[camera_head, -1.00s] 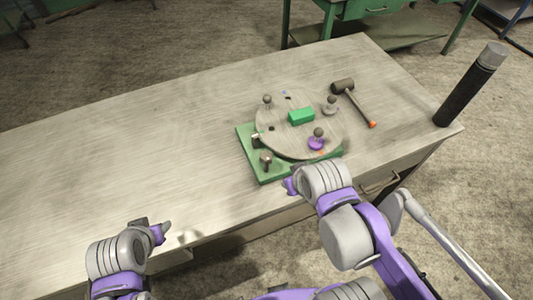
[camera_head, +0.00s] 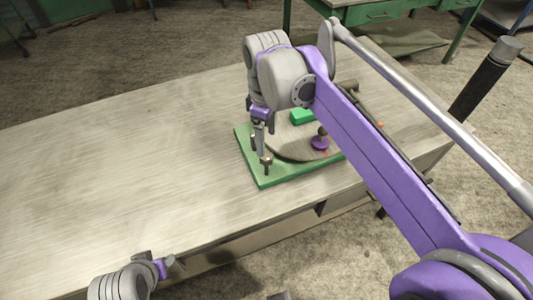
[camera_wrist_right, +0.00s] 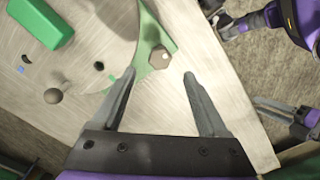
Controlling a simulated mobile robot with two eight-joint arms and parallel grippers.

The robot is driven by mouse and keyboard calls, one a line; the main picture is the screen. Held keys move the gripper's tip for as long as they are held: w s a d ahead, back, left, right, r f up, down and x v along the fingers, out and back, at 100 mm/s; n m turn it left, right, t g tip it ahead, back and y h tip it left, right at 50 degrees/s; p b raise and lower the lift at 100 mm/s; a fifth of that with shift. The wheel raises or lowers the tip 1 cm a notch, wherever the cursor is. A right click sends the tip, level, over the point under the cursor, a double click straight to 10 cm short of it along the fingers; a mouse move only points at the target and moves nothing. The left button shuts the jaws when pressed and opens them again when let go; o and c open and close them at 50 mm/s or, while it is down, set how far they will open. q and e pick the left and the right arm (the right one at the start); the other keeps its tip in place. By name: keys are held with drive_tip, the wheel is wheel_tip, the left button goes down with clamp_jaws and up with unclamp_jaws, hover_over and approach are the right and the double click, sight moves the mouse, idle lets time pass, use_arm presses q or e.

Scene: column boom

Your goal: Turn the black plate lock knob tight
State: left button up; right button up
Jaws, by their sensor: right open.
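A round wooden-grey plate (camera_head: 290,145) sits on a green base (camera_head: 285,178) on the table. A small dark knob (camera_head: 266,160) stands at the base's left front corner. The right wrist view shows a hex-topped brownish-grey knob (camera_wrist_right: 160,58) beside green metal; I cannot tell which knob is the lock knob. My right gripper (camera_head: 262,148) points down above the base's left side. It is open, and in the wrist view its fingertips (camera_wrist_right: 158,75) lie either side of the hex-topped knob, with contact unclear. My left gripper (camera_head: 170,262) is near the table's front edge, its jaw gap unclear.
A green block (camera_head: 302,117) and a purple knob with a dark ball (camera_head: 320,142) are on the plate. My right arm hides much of the right side. The left tabletop is clear.

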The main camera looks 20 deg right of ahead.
sight(266, 155)
wheel_tip(266, 155, down, 7)
idle(0.3)
clamp_jaws()
idle(0.4)
